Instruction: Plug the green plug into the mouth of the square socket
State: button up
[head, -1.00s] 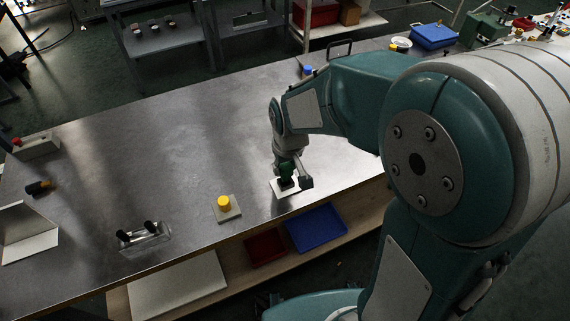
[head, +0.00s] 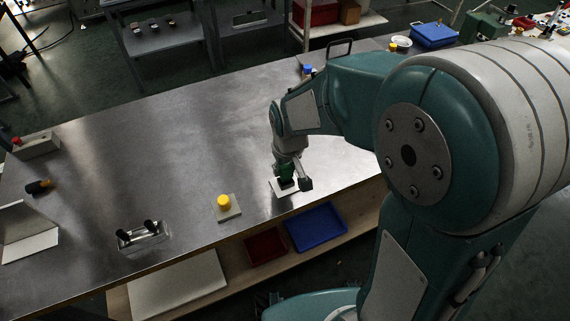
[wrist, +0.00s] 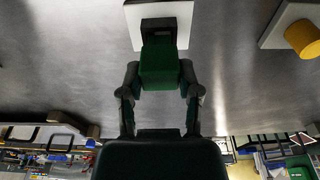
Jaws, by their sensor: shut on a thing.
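My gripper (wrist: 160,90) is shut on the green plug (wrist: 160,66), a block held between its two fingers. The square socket (wrist: 158,22) is a dark square piece on a white plate (wrist: 183,14), straight beyond the plug in the wrist view. The plug's far end overlaps the socket's dark mouth there; I cannot tell whether it is in the mouth or just short of it. In the head view my gripper (head: 293,184) is low over the white plate (head: 284,193) near the bench's front edge, and mostly hides the socket.
A yellow cylinder (head: 224,201) on a grey plate (head: 230,213) stands left of my gripper. A clear block with black knobs (head: 142,235) is farther left. Blue (head: 316,227) and red trays (head: 265,246) lie on the shelf below. The bench middle is clear.

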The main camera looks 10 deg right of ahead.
jog(key=shift+f, duration=0.85)
jog(key=o, duration=1.1)
jog(key=r, duration=0.4)
jog(key=s+r, duration=0.1)
jog(key=r, duration=0.6)
jog(key=shift+s+d+r, duration=0.2)
jog(key=shift+s+r, duration=0.15)
jog(key=shift+r, duration=0.05)
jog(key=s+d+r+m+t, duration=0.1)
jog(key=s+d+r, duration=0.1)
jog(key=s+d, duration=0.1)
jog(key=s+d+r+m+t, duration=0.1)
jog(key=s+d+r, duration=0.1)
jog(key=s, duration=0.4)
jog(key=s+d+r+m+t, duration=0.1)
jog(key=s+d+r, duration=0.1)
jog(key=s+d, duration=0.2)
jog(key=shift+s+d+r+m+t, duration=0.15)
jog(key=shift+s+r+m+t, duration=0.15)
jog(key=shift+s+t, duration=0.1)
